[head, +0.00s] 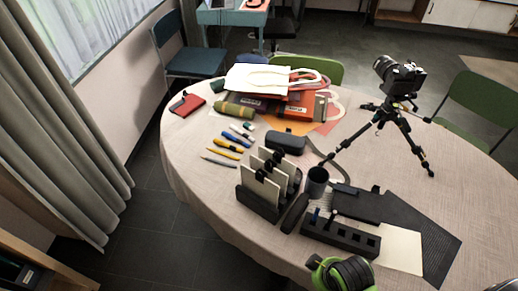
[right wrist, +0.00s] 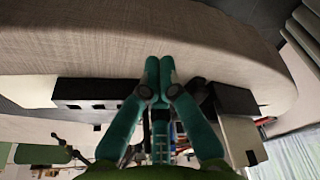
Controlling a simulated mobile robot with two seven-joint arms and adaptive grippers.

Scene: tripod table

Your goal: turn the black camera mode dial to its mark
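The black camera (head: 405,78) sits on top of a black tripod (head: 385,122) at the right side of the table in the head view. Its lens points to the left. The mode dial and its mark are too small to make out. My right gripper (right wrist: 159,64) shows in the right wrist view, its teal fingertips together with nothing visible between them. It is well apart from the camera, near the table edge and the black desk items. My left gripper is not in view.
The round table (head: 190,130) carries a black slotted organizer (head: 340,237), a card holder (head: 262,202), a dark cup (head: 317,181) and a black case (head: 285,143). Several pens lie at left. Folders and a white bag (head: 258,78) lie behind. A green chair (head: 470,110) stands at right.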

